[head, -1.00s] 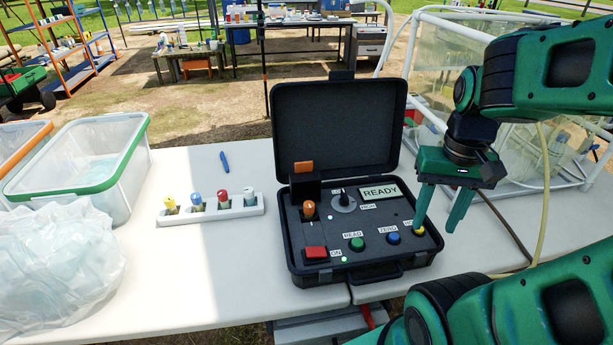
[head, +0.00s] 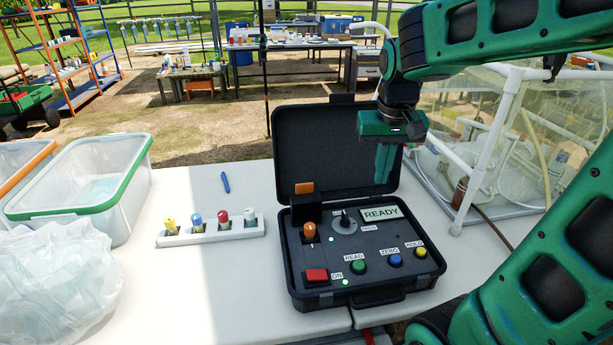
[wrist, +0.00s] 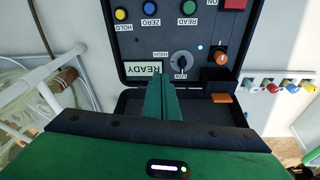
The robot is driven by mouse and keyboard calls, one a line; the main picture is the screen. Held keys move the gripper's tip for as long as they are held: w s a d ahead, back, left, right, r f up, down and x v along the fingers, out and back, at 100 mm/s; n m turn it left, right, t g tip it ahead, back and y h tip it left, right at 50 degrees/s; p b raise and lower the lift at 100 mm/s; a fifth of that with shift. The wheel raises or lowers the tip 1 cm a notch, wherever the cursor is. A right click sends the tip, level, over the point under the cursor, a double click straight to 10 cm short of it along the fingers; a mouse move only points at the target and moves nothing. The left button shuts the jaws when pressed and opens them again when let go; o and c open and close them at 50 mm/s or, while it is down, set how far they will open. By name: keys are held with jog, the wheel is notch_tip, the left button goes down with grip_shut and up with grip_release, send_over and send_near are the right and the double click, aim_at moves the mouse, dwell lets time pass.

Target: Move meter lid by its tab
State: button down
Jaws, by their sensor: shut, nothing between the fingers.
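The meter is a black case (head: 276,225) on the white table, its big case cover (head: 330,145) standing open at the back. A small black lid (head: 305,207) with an orange tab (head: 304,187) stands upright at the back left of the panel, behind an orange-topped vial (head: 309,231). The orange tab also shows in the wrist view (wrist: 221,98), right of my fingers. My gripper (head: 383,178) is shut and empty, pointing down above the back right of the case, to the right of the tab and apart from it. The display (head: 381,213) reads READY.
A white rack (head: 210,233) with several colour-capped vials stands left of the case. A blue pen (head: 225,182) lies behind it. A clear green-rimmed bin (head: 90,190) and a plastic bag (head: 65,260) are at the left. A white pipe frame (head: 487,140) with clear sheeting stands at the right.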

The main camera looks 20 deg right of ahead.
jog(key=w+a+r+n+t, duration=0.2)
jog(key=w+a, duration=0.9)
jog(key=w, duration=0.5)
jog(key=x, duration=1)
jog(key=shift+w+a, duration=0.1)
jog(key=shift+a, duration=0.05)
jog(key=shift+s+a, duration=0.25)
jog(key=shift+s, duration=0.75)
jog(key=shift+s+a, duration=0.2)
jog(key=shift+s, duration=0.75)
